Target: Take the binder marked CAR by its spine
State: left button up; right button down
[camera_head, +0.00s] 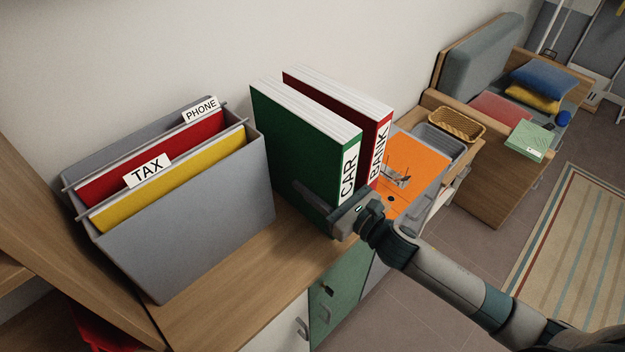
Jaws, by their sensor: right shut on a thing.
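The green binder marked CAR (297,146) stands upright on the wooden cabinet top, its white label facing the front. My right gripper (339,205) comes in from the right and is shut on the lower part of its spine, just below the label. The gripper hides the bottom of the spine. The dark red binder marked BANK (376,154) stands upright just to the right of the green one, with a narrow gap between them at the top. My left gripper is not in view.
A grey file box (190,240) with PHONE and TAX folders stands to the left. An orange surface (418,160) with small items lies right of the binders. A wicker basket (456,123) and a bench with cushions are farther back. The wall is behind.

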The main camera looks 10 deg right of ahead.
notch_tip(320, 180, up, 28)
jog(key=shift+f+b, duration=0.2)
jog(key=shift+b, duration=0.6)
dwell(0.5)
